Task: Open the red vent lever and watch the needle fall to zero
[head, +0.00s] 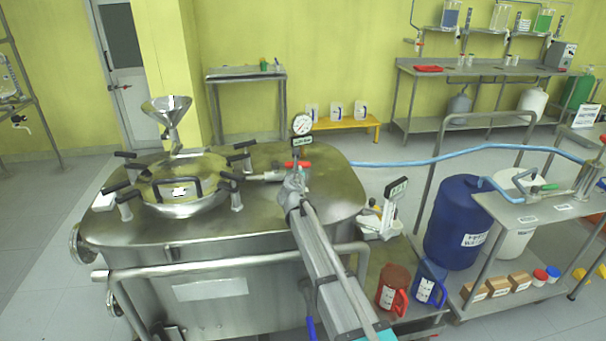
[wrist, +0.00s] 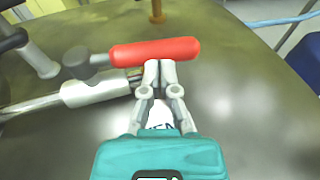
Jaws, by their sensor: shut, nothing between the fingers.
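The red vent lever (wrist: 155,50) lies across the wrist view, just beyond my fingertips; in the head view it is a small red bar (head: 297,164) on top of the steel vessel. Its grey pivot (wrist: 77,57) is at its left end, over a metal valve body (wrist: 95,92). My gripper (wrist: 160,72) is shut and empty, with its tips at the near side of the lever; whether they touch cannot be told. It also shows in the head view (head: 291,183). The pressure gauge (head: 302,124) stands behind the lever; its needle is too small to read.
The steel vessel top (head: 330,187) carries a clamped round lid (head: 180,190) and a funnel (head: 166,112) to the left. A blue hose (head: 430,157) runs right from the vessel. A blue drum (head: 460,220) and jugs (head: 393,287) stand at the right. The vessel top right of the lever is clear.

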